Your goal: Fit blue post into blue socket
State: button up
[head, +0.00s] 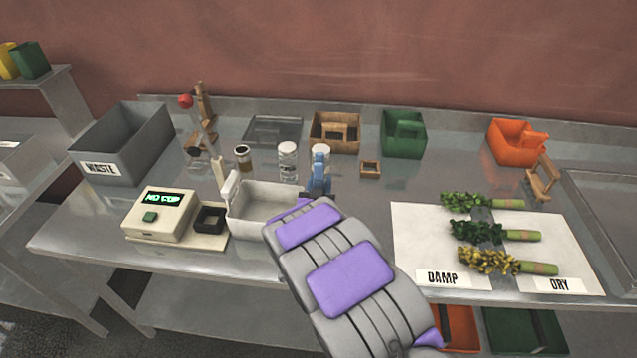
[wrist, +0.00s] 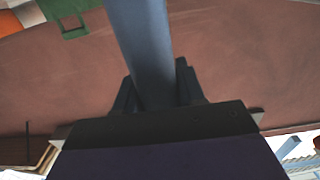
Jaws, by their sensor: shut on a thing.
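My gripper (wrist: 157,95) is shut on a blue post (wrist: 140,45) in the wrist view, with a dark finger on each side. The post runs up out of the top of that view, so its far end is hidden. In the head view a blue piece, apparently the same post (head: 320,172), shows just beyond my arm, in front of a clear jar. My arm hides most of my gripper in the head view. I cannot make out a blue socket in either view.
A white open bin (head: 262,222) stands left of my arm, beside the scale (head: 160,215) reading "NO CUP". Jars (head: 287,160), a wooden box (head: 335,133) and a green bin (head: 404,135) stand behind. A white mat (head: 415,230) with several herb bundles lies right.

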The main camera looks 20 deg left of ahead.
jog(key=shift+a+f+b, duration=0.1)
jog(key=shift+f+b, duration=0.55)
jog(key=shift+f, duration=2)
jog(key=shift+f, duration=0.1)
jog(key=o, duration=1.3)
jog(key=shift+c, duration=0.2)
jog(key=p+v, duration=0.4)
jog(key=v, duration=1.3)
jog(key=shift+s, duration=0.2)
jog(key=shift+w+f, duration=0.1)
jog(key=shift+f, duration=0.05)
